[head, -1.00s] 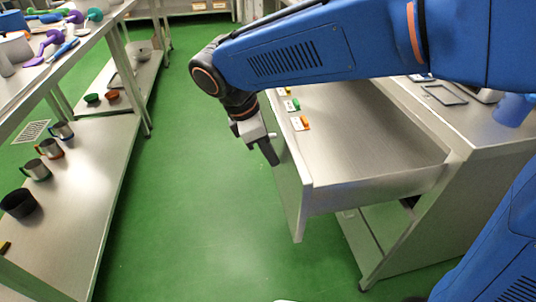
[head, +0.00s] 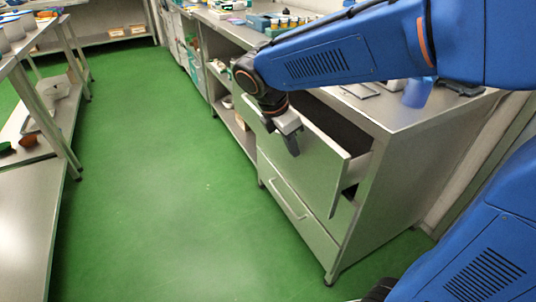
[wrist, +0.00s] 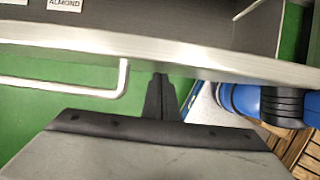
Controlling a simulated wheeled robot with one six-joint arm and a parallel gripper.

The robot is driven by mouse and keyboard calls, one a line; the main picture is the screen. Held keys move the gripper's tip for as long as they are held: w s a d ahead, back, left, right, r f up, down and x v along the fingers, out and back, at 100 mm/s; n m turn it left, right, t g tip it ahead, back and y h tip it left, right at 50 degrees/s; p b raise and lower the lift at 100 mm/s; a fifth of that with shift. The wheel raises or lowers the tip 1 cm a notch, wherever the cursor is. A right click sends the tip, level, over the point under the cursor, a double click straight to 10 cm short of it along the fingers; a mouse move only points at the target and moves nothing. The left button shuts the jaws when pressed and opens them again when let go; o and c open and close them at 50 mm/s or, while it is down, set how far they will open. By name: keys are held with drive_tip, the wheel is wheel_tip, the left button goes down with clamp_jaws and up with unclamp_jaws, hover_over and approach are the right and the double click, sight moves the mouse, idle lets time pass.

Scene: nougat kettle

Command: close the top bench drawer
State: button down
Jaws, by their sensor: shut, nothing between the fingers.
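The top bench drawer (head: 318,148) is partly open in the head view. Its front panel stands out a short way from the bench (head: 375,190), and a dark gap shows behind it. My gripper (head: 293,146) is shut and empty, pointing down at the outer side of the drawer front. In the wrist view the shut fingers (wrist: 161,95) point at the drawer's front edge (wrist: 170,50), to the right of the bar handle (wrist: 70,87). Whether the fingertips touch the front cannot be told. A card reading ALMOND (wrist: 65,4) lies inside the drawer.
A lower drawer (head: 295,212) with a bar handle is below and looks shut. The green floor (head: 160,200) in front is clear. A metal table (head: 30,215) stands at the left. A blue cup (head: 418,92) and small items stand on the bench top.

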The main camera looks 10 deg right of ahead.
drive_tip(key=w+d, duration=0.1)
drive_tip(key=d, duration=0.2)
drive_tip(key=w+d, duration=0.1)
drive_tip(key=d, duration=0.3)
drive_tip(key=w+d, duration=0.1)
drive_tip(key=d, duration=0.2)
drive_tip(key=shift+w+d, duration=0.2)
drive_tip(key=shift+w, duration=0.2)
drive_tip(key=shift+w+d, duration=0.1)
drive_tip(key=shift+d, duration=0.05)
drive_tip(key=shift+r, duration=0.1)
drive_tip(key=shift+r, duration=0.1)
